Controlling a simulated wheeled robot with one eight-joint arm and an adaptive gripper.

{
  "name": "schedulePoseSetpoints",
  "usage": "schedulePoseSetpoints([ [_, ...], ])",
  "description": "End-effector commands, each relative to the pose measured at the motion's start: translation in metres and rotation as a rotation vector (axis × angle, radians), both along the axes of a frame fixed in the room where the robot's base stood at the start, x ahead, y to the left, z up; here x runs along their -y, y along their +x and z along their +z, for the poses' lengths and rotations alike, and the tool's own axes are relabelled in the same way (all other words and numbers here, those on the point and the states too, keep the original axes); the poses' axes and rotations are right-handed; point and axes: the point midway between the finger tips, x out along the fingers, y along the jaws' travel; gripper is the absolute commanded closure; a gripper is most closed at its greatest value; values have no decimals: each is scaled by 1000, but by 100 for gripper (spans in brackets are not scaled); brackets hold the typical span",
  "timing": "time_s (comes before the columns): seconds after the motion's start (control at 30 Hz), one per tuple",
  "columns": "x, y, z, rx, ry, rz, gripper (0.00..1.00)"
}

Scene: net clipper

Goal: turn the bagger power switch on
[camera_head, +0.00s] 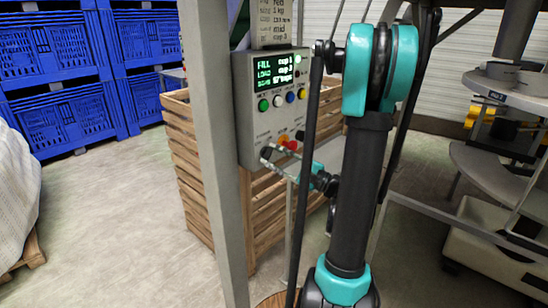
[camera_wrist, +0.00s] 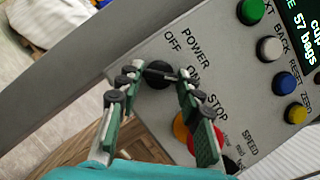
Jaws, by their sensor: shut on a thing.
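The power switch is a round black knob (camera_wrist: 160,77) on the grey control panel (camera_wrist: 225,75), under the word POWER, with OFF at its left and ON at its right in the wrist view. My gripper (camera_wrist: 156,74) is shut on this knob, one green-padded finger on each side. I cannot tell which way the knob points. In the head view my gripper (camera_head: 283,164) reaches the lower left of the panel (camera_head: 253,135), partly behind my arm. The knob (camera_head: 267,153) shows there as a small dark shape.
A red stop button on a yellow base (camera_wrist: 183,130) sits close beside my right finger. Coloured buttons (camera_head: 277,101) and a lit green display (camera_head: 277,69) are above. A grey post (camera_head: 212,140) stands left of the panel. A wooden crate (camera_head: 200,175) is behind it.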

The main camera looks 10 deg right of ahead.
Motion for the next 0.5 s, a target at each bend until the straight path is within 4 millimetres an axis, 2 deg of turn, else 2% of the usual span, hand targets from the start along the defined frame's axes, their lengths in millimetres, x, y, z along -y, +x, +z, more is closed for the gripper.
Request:
schedulePoseSetpoints([
  [0.27,1,1,1,1,4,-2,93],
  [0.3,1,1,1,1,4,-2,62],
  [0.43,1,1,1,1,4,-2,46],
  [0.5,1,1,1,1,3,-1,43],
])
